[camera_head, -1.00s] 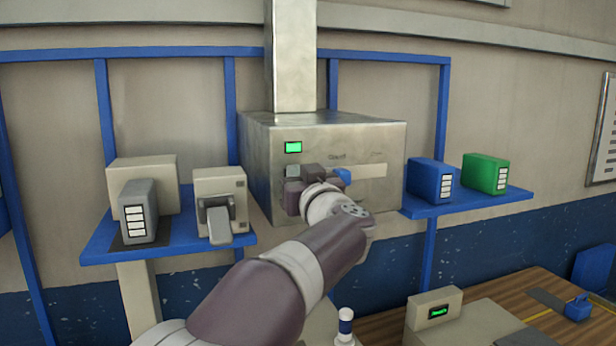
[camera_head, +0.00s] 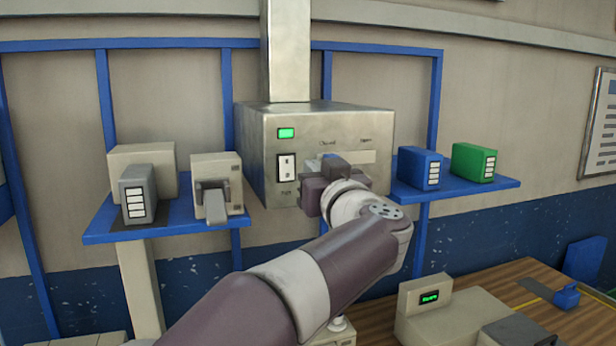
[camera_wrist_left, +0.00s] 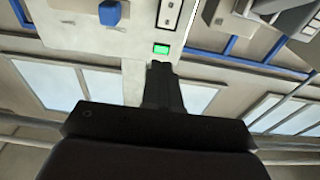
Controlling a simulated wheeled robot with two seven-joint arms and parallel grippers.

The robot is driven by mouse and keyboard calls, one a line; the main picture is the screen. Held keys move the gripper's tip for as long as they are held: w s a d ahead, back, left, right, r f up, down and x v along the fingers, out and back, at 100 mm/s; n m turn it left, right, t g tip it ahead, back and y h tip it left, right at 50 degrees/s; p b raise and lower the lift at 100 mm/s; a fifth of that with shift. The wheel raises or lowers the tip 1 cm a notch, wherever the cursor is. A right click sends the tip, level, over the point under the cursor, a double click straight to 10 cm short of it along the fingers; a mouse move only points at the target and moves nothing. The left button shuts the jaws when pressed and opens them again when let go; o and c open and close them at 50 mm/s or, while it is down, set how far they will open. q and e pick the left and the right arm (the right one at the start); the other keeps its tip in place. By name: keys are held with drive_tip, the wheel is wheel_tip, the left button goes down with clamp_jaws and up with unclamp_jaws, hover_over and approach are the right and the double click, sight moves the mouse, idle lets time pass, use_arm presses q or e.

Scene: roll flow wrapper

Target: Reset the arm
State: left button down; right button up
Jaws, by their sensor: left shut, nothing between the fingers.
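My left arm comes in from below, and its dark left gripper (camera_head: 322,176) is in front of the metal control box (camera_head: 262,170). The fingers are shut with nothing between them. The switch (camera_head: 286,167) is uncovered, left of the gripper, under a lit green lamp (camera_head: 286,133). In the left wrist view the closed fingers (camera_wrist_left: 161,70) point at the box near the green lamp (camera_wrist_left: 161,49); the blue knob (camera_wrist_left: 110,13) and switch (camera_wrist_left: 169,13) are at the top. My right gripper does not show.
The left blue shelf (camera_head: 172,229) holds a grey box (camera_head: 137,190) and beige devices (camera_head: 217,187). The right shelf (camera_head: 450,200) holds a blue box (camera_head: 419,168) and a green box (camera_head: 474,162). A table with a beige device (camera_head: 425,308) is at lower right.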

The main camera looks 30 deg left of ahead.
use_arm(q)
drive_tip(key=s+d+r, duration=0.1)
drive_tip(key=s+d, duration=0.2)
drive_tip(key=d, duration=0.1)
drive_tip(key=w+d+f+m+t+h+b, duration=0.1)
drive_tip(key=w+d+f+m+t+h, duration=0.45)
drive_tip(key=w+d+f+h, duration=0.4)
drive_tip(key=s+d+f+m+g+h+b, duration=0.1)
drive_tip(key=s+d+f+m+g+h, duration=0.15)
drive_tip(key=f, duration=0.55)
drive_tip(key=s+d+f+m+g+h+b, duration=0.15)
drive_tip(key=f+h, duration=0.25)
drive_tip(key=f, duration=0.4)
drive_tip(key=s+a+f+g+b, duration=0.2)
drive_tip(key=s+f+g, duration=0.4)
drive_tip(key=s+f, duration=0.5)
drive_tip(key=s+a+f+g+y+b, duration=0.1)
drive_tip(key=s+f+g, duration=0.6)
drive_tip(key=f, duration=1.2)
drive_tip(key=s+a+b, duration=0.1)
drive_tip(key=s+b, duration=0.1)
drive_tip(key=s, duration=0.2)
drive_tip(key=shift+s+a+f, duration=0.2)
drive_tip(key=shift+s+f, duration=0.1)
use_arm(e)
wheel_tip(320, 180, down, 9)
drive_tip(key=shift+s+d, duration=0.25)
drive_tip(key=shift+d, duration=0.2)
